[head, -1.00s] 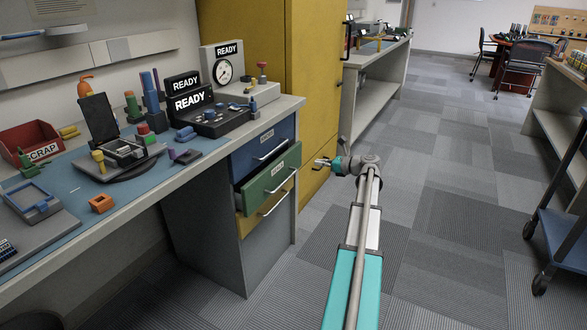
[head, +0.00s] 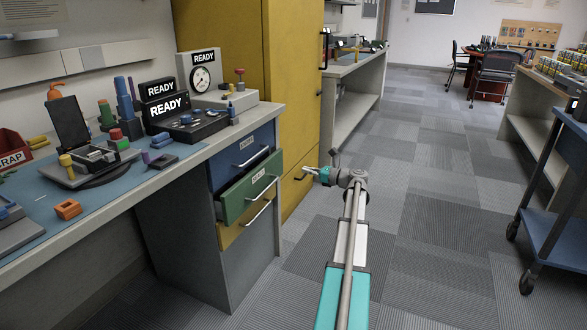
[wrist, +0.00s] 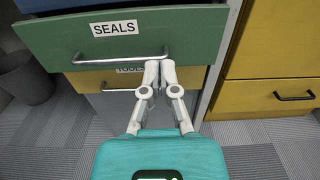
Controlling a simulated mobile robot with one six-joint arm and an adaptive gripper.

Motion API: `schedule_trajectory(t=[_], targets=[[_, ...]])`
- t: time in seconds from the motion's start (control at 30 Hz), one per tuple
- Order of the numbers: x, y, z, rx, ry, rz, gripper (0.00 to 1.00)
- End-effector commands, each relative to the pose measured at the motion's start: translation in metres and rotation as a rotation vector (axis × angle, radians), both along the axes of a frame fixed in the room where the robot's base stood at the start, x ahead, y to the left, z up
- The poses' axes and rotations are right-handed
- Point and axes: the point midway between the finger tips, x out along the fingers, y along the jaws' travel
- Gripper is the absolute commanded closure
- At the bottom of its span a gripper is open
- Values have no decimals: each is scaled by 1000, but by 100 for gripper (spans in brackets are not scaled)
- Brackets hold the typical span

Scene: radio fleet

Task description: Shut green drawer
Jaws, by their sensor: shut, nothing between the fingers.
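The green drawer (head: 248,188), labelled SEALS, stands partly open under the workbench, between a blue drawer (head: 243,157) above and a yellow drawer (head: 244,226) below. It fills the top of the wrist view (wrist: 120,38), with its metal bar handle (wrist: 122,60) across the lower part of its front. My gripper (head: 308,171) is to the right of the drawer front in the head view. In the wrist view my gripper (wrist: 160,66) is shut and empty, its fingertips near the handle's right end. I cannot tell whether they touch it.
The workbench (head: 190,150) carries several devices and blocks. A tall yellow cabinet (head: 290,90) stands just right of the drawers. A blue cart (head: 552,215) is at the right. The carpet aisle (head: 420,170) between is clear.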

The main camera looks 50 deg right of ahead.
Motion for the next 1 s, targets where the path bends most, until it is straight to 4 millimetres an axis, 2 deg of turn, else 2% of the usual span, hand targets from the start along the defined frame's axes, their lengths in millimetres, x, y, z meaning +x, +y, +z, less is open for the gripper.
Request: schedule_trajectory(t=[0.27,0.8,1.0], targets=[[26,6,0,0,0,3,100],[104,26,0,0,0,3,100],[124,31,0,0,0,2,100]])
